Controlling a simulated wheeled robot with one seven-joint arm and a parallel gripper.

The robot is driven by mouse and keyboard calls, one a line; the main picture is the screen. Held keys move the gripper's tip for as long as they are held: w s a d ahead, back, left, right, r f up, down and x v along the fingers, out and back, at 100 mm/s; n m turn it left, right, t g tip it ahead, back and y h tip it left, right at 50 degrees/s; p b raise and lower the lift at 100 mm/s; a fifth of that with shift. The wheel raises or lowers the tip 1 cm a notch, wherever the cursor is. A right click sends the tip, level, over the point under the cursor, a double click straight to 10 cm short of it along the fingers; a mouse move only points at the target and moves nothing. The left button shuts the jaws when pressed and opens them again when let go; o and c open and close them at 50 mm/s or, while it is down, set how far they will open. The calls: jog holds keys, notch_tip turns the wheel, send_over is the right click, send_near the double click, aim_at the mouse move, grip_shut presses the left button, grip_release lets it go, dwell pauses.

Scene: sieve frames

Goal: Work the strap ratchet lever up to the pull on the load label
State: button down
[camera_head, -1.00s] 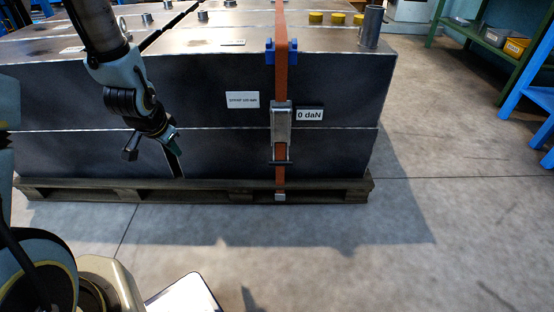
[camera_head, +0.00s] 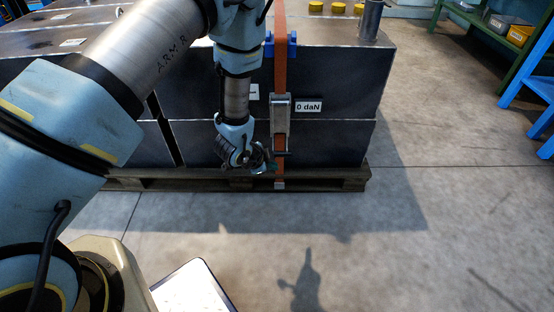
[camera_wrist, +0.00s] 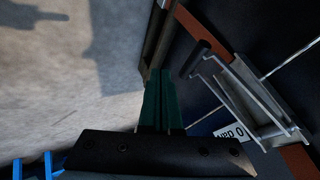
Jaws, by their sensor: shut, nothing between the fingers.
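The metal strap ratchet (camera_head: 280,108) sits on the orange strap (camera_head: 280,68) on the crate's front face. It reads flat against the face, with its lever's dark cross grip (camera_head: 283,152) at the lower end. In the wrist view the ratchet (camera_wrist: 240,95) lies right of my fingers, its dark grip (camera_wrist: 200,58) nearest them. The display (camera_head: 308,106) beside it reads 0 daN. The load label (camera_head: 254,91) is mostly hidden behind my arm. My gripper (camera_head: 265,168) is shut and empty, low and just left of the strap; its green fingers (camera_wrist: 160,80) appear apart from the grip.
The dark crates stand on a wooden pallet (camera_head: 330,179) close beneath my gripper. A blue corner protector (camera_head: 292,44) holds the strap at the top edge. Clear concrete floor (camera_head: 400,215) lies in front and right. A green shelf (camera_head: 480,40) and blue stand are far right.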

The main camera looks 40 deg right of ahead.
aim_at(276, 153)
jog(key=w+d+f+b, duration=0.1)
jog(key=w+d+f, duration=0.1)
jog(key=w+d, duration=0.1)
jog(key=shift+w+d+f, duration=0.3)
jog(key=shift+d+f, duration=0.05)
jog(key=shift+d, duration=0.5)
jog(key=shift+m+t+h, duration=0.3)
jog(key=shift+t+h, duration=0.6)
jog(key=w+d+f+b, duration=0.1)
jog(key=b, duration=0.1)
jog(key=w+d+f+b, duration=0.1)
jog(key=b, duration=0.1)
jog(key=shift+w+d+f+b, duration=0.1)
jog(key=shift+w+b, duration=0.3)
jog(key=shift+w, duration=0.1)
jog(key=shift+d, duration=0.1)
